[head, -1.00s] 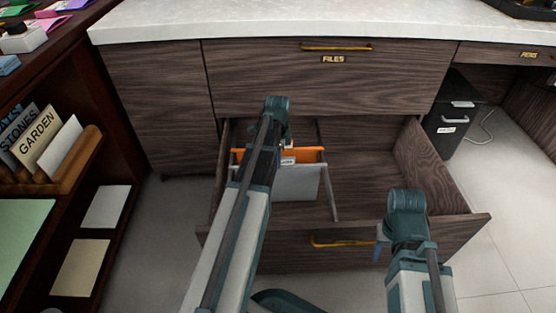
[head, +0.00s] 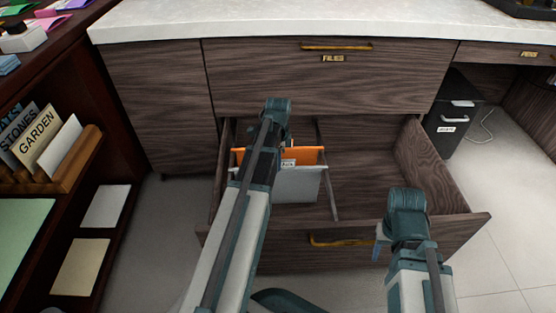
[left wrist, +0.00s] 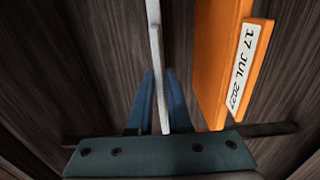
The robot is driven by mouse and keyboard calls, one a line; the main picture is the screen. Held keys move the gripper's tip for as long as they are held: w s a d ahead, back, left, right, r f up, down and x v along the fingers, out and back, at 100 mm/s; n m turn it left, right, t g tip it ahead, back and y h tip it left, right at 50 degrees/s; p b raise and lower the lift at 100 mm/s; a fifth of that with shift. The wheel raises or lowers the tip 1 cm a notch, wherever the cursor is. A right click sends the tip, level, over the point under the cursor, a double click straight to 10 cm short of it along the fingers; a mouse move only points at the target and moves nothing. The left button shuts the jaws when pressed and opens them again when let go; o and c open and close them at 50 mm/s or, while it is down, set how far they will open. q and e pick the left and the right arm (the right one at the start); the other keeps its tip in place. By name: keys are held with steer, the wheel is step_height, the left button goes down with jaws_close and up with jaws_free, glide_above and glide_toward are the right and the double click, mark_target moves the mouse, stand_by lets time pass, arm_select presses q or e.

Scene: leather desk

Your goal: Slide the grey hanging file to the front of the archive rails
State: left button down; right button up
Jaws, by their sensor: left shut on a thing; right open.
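The grey hanging file (head: 298,185) hangs in the open drawer, in front of the orange file (head: 310,156). In the left wrist view the grey file (left wrist: 156,50) shows as a thin pale edge between the blue fingers of my left gripper (left wrist: 158,95), which is shut on it. The right archive rail (head: 327,170) is visible. My right gripper (head: 381,249) is open over the drawer front, mostly hidden by its wrist.
The drawer (head: 410,170) is clear to the right of the rails. Its front panel (head: 270,252) has a brass handle (head: 342,241). A closed "FILES" drawer (head: 260,75) is above. A dark bookshelf (head: 100,130) stands at the left.

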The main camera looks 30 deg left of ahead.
arm_select(q)
steer(key=s+d, duration=0.8)
steer(key=s, duration=0.6)
steer(key=shift+d, duration=0.35)
stand_by(1.8)
steer(key=shift+s, duration=0.1)
steer(key=c, duration=0.8)
jaws_free()
steer(key=shift+o, duration=0.2)
step_height(320, 180, up, 14)
steer(key=p, duration=1.4)
steer(key=shift+f, duration=0.1)
